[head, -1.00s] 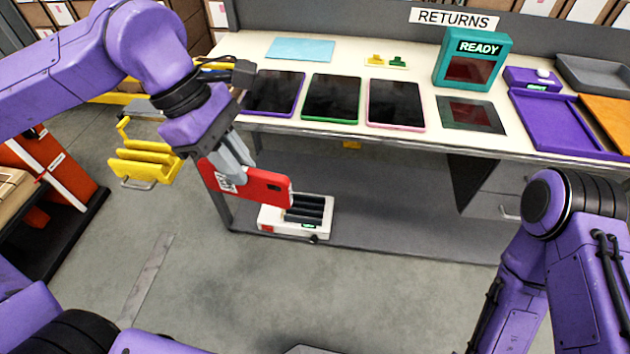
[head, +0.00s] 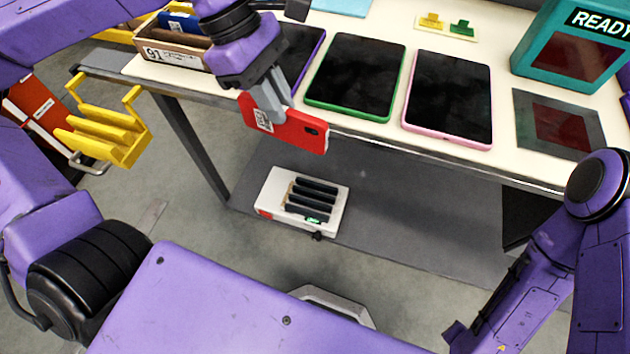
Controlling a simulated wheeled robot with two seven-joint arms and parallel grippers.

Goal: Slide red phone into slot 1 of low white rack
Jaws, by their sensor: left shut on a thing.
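My left gripper (head: 268,103) is shut on the red phone (head: 298,131). The phone is held in the air on its long edge, its back with a camera patch and a white label facing me. I cannot read the slot numbers. My right arm comes in at the right; its gripper is not clearly visible.
The table (head: 447,164) above holds green-framed (head: 355,75) and pink-framed (head: 448,98) tablets, a purple one and a teal READY box (head: 570,50). Its front edge overhangs the rack. A yellow rack (head: 105,125) hangs at the left. Floor in front of the rack is clear.

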